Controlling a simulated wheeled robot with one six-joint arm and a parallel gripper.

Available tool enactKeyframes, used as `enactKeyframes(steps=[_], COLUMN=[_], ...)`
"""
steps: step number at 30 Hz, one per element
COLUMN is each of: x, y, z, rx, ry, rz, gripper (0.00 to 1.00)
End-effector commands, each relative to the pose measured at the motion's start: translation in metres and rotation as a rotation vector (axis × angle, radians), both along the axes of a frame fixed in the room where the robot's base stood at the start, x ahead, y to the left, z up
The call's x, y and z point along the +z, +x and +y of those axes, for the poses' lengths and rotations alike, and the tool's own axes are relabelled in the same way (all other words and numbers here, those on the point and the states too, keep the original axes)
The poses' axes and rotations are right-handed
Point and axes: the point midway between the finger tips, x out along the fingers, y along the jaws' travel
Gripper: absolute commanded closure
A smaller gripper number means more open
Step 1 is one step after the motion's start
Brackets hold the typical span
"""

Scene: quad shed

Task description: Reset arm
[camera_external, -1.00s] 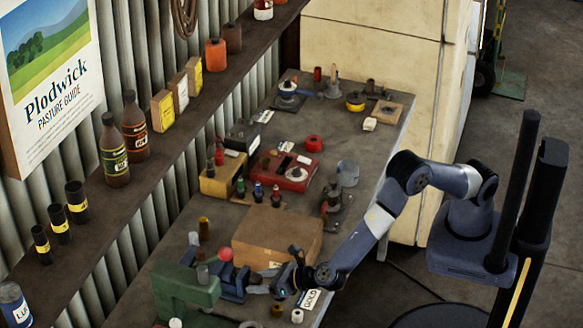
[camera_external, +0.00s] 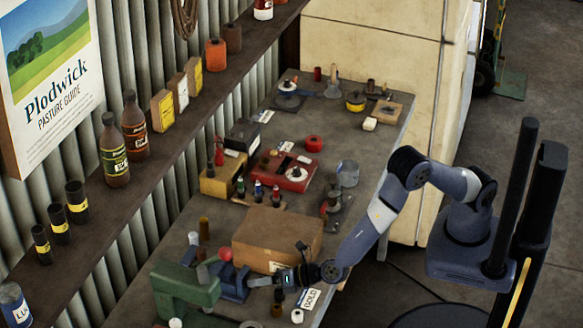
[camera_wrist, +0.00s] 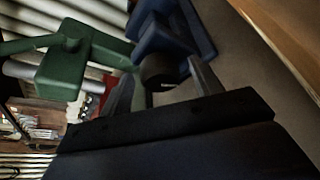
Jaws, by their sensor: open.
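My arm reaches left from its column over the near end of the workbench (camera_external: 395,150). My gripper (camera_external: 250,283) is beside a blue vise-like tool (camera_external: 234,284) and the cardboard box (camera_external: 275,240). In the wrist view my gripper (camera_wrist: 158,88) has its two fingers spread apart. A dark rounded part (camera_wrist: 160,70) of the blue tool (camera_wrist: 165,30) shows between or just beyond the fingers; I cannot tell whether they touch it. Nothing is visibly held.
A green vise-like tool (camera_external: 185,292) stands left of the gripper. A red ball-shaped thing (camera_external: 225,254) is just above the blue tool. A "GOLD" label (camera_external: 310,298) lies at the bench edge. Small tools crowd the bench; a shelf (camera_external: 150,185) runs along the wall.

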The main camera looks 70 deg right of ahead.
Motion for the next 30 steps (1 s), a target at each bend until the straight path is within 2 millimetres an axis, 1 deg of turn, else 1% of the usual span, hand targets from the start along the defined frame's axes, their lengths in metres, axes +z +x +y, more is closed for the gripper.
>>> enactKeyframes(steps=[8, 9, 12, 18, 23, 30], x=[-0.001, 0.000, 0.004, 0.010, 0.012, 0.013], y=[0.000, -0.008, -0.021, -0.039, -0.044, -0.045], z=[-0.001, -0.002, -0.006, -0.012, -0.014, -0.014], rx=[0.000, 0.003, 0.002, 0.000, 0.000, 0.000], ry=[0.135, 0.132, 0.132, 0.130, 0.130, 0.129], rz=[-0.002, -0.001, 0.000, 0.000, -0.001, -0.001], gripper=[0.39, 0.39, 0.39, 0.39, 0.39, 0.39])
